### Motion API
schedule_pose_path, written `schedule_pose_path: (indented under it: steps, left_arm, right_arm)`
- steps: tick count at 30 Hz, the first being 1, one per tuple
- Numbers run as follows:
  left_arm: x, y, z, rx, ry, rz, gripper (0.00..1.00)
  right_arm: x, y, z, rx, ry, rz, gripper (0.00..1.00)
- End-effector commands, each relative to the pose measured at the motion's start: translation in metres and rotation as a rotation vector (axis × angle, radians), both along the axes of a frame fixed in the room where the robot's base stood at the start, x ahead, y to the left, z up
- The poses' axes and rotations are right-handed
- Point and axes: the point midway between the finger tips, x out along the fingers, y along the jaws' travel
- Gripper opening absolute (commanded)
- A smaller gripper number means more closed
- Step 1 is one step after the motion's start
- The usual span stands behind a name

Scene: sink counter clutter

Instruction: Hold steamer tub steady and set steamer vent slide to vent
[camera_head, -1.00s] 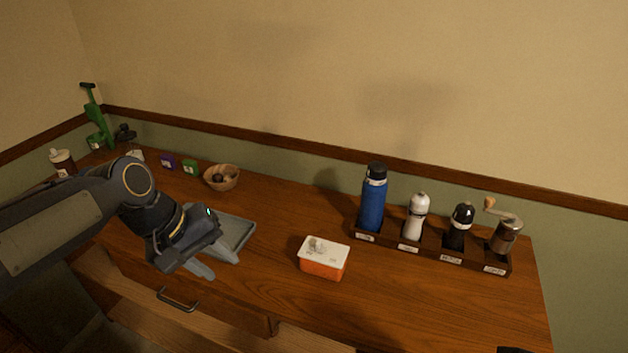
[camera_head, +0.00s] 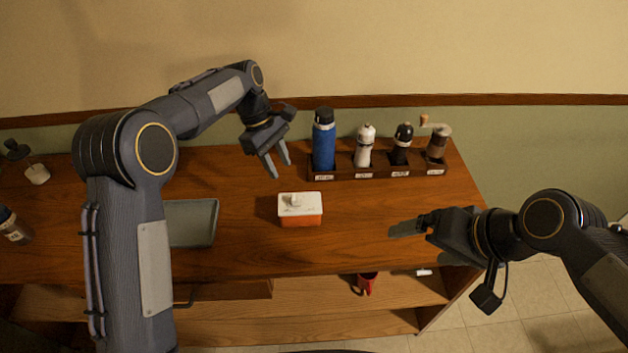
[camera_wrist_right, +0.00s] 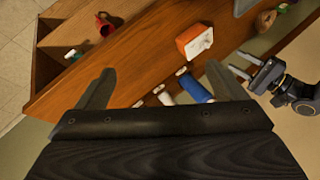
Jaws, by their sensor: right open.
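The steamer tub (camera_head: 301,218) is a small orange box with a white lid (camera_head: 300,203) and a raised piece on top. It sits on the wooden counter, and it also shows in the right wrist view (camera_wrist_right: 191,45). The position of the vent slide is too small to tell. My left gripper (camera_head: 277,167) is open and empty, above and behind the tub, slightly to its left. It also shows in the right wrist view (camera_wrist_right: 243,70). My right gripper (camera_head: 399,230) is open and empty, to the right of the tub and apart from it.
Behind the tub stands a rack (camera_head: 380,172) with a blue bottle (camera_head: 324,142), a white shaker (camera_head: 364,146), a black shaker (camera_head: 402,145) and a grinder (camera_head: 436,143). A grey tray (camera_head: 192,223) lies left. A red mug (camera_head: 367,283) is on the shelf below.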

Motion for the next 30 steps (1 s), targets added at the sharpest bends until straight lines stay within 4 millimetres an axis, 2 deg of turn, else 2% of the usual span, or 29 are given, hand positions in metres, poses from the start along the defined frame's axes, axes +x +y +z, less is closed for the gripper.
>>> schedule_pose_path:
  steps: [1, 8, 14, 18, 24, 30]
  left_arm:
    - [0.000, 0.000, 0.000, 0.000, 0.000, 0.000, 0.36]
    - [0.000, 0.000, 0.000, -0.001, -0.001, -0.001, 0.36]
    - [0.000, 0.000, 0.000, -0.001, -0.001, -0.001, 0.36]
    - [0.000, 0.000, 0.000, -0.001, -0.001, -0.001, 0.36]
    - [0.000, 0.000, 0.000, -0.001, -0.001, -0.001, 0.36]
    - [0.000, 0.000, 0.000, -0.001, -0.001, -0.001, 0.36]
  right_arm:
    - [0.016, 0.003, 0.001, 0.038, 0.053, -0.037, 0.91]
    - [0.090, 0.020, -0.003, 0.187, 0.288, -0.271, 0.91]
    - [0.153, 0.047, -0.030, 0.253, 0.490, -0.490, 0.91]
    - [0.193, 0.073, -0.061, 0.268, 0.618, -0.650, 0.91]
    - [0.235, 0.111, -0.113, 0.257, 0.752, -0.863, 0.91]
    - [0.253, 0.136, -0.149, 0.241, 0.817, -0.995, 0.91]
